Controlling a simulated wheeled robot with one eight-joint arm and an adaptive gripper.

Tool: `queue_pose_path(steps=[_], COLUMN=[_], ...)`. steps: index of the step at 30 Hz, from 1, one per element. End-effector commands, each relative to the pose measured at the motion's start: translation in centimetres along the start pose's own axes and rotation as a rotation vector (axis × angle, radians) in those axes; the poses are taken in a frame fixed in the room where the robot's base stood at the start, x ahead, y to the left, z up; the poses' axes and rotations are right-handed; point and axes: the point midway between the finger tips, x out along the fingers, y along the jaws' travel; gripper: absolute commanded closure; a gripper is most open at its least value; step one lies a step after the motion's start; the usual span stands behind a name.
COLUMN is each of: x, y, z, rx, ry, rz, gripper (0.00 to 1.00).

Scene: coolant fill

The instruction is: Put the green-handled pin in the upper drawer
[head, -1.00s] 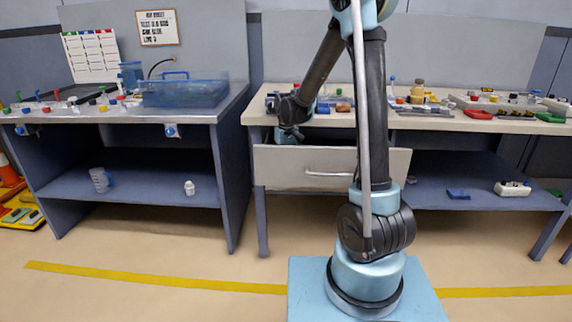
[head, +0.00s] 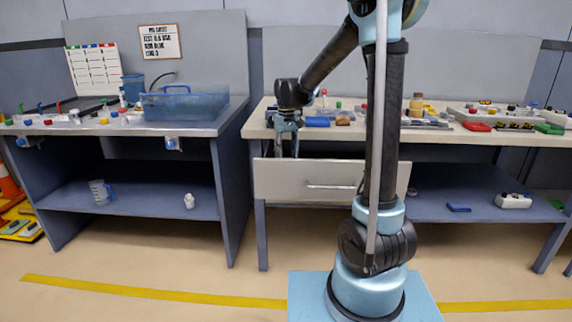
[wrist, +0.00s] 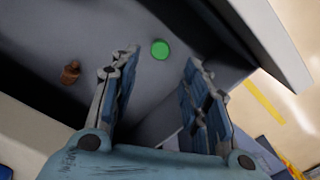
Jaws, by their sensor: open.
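The upper drawer (head: 280,181) is pulled open under the right bench. Its grey inside (wrist: 107,20) shows in the wrist view. A round green top (wrist: 160,49), seen end-on, is in the drawer and looks like the handle of the green-handled pin; its shaft cannot be seen. My gripper (head: 287,152) points down at the open drawer in the head view. In the wrist view my gripper (wrist: 160,66) is open, with the green top showing between and beyond its fingertips, apart from both.
A small brown knobbed piece (wrist: 70,72) is left of the fingers, in the drawer. The drawer's front panel (wrist: 262,40) is close to the right finger. The right bench (head: 440,136) holds several parts and trays. A blue bin (head: 185,104) stands on the left bench.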

Motion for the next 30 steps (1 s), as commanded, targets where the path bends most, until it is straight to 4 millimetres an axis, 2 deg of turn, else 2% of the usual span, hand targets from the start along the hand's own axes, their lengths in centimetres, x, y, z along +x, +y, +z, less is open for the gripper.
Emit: queue_pose_path(steps=[6, 20, 25, 30], x=[-1.6, -2.0, -3.0, -4.4], y=[0.0, 0.2, 1.7, 4.0], z=[0.0, 0.2, 2.0, 5.0], rx=[0.0, 0.004, 0.036, 0.088], ry=[0.0, 0.006, 0.049, 0.124], rz=[0.0, 0.0, 0.003, 0.009], gripper=[0.57, 0.57, 0.57, 0.57])
